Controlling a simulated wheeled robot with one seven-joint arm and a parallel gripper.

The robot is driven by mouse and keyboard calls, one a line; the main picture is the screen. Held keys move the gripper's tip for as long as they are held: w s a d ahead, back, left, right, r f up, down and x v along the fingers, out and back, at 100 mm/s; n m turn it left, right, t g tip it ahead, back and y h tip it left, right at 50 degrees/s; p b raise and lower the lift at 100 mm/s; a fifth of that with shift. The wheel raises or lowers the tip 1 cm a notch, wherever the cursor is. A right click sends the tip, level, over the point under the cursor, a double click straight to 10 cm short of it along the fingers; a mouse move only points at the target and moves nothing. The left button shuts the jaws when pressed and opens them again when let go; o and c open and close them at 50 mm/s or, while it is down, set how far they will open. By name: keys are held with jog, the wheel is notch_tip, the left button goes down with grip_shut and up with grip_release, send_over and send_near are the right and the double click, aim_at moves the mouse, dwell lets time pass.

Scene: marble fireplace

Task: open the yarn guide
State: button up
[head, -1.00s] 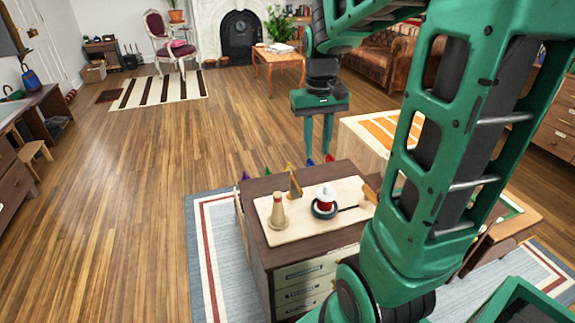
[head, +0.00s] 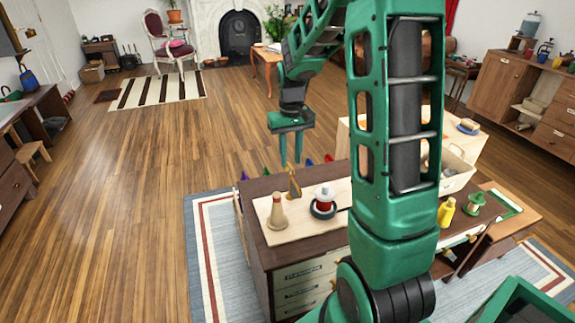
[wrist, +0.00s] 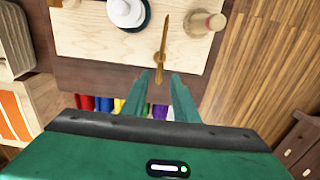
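The yarn guide is most likely the thin, upright golden-brown wooden piece (head: 294,187) on the pale board (head: 263,203) atop the dark cabinet. In the wrist view it shows nearly edge-on as a narrow strip (wrist: 161,48). My gripper (head: 290,164) points down close above it, fingers apart. In the wrist view the fingertips (wrist: 160,76) have an empty-looking gap, with the strip's near end between them in the picture. I cannot tell whether they touch it.
Small coloured pieces (head: 308,162) line the cabinet's far edge. A yellow bottle (head: 446,211) and green spool (head: 474,202) are farther right. Floor at left is clear.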

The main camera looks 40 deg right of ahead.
aim_at(290, 167)
jog(key=shift+f, duration=1.5)
grip_shut()
jog(key=shift+a, duration=0.15)
